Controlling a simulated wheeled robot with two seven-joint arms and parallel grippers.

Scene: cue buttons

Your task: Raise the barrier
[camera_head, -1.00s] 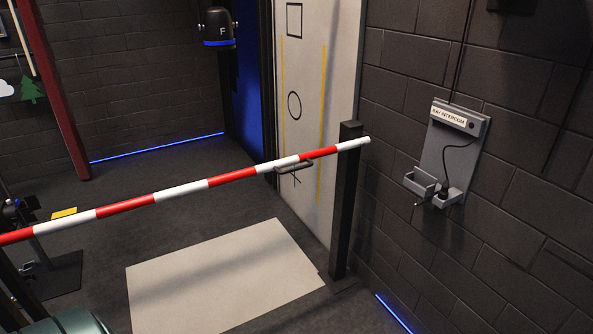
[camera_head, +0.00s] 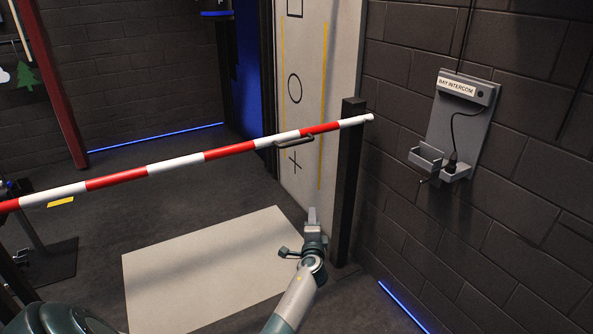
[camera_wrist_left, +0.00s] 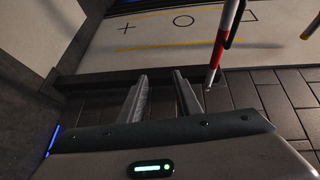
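The barrier is a red-and-white striped pole (camera_head: 175,163), lowered and slanting slightly up to the right, where its end meets a dark post (camera_head: 350,180). A dark handle (camera_head: 294,141) sits on the pole near that end. My left gripper (camera_head: 313,213) is below the handle, just left of the post and apart from the pole. In the left wrist view its two fingers (camera_wrist_left: 160,90) stand apart with nothing between them. The striped pole (camera_wrist_left: 227,35) also shows there, to the right of the fingers. My right gripper is not in view.
A grey intercom panel (camera_head: 462,120) with a small tray and cable hangs on the brick wall at right. A pale mat (camera_head: 200,265) lies on the floor beneath the pole. A white panel (camera_head: 335,60) with drawn shapes stands behind the barrier.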

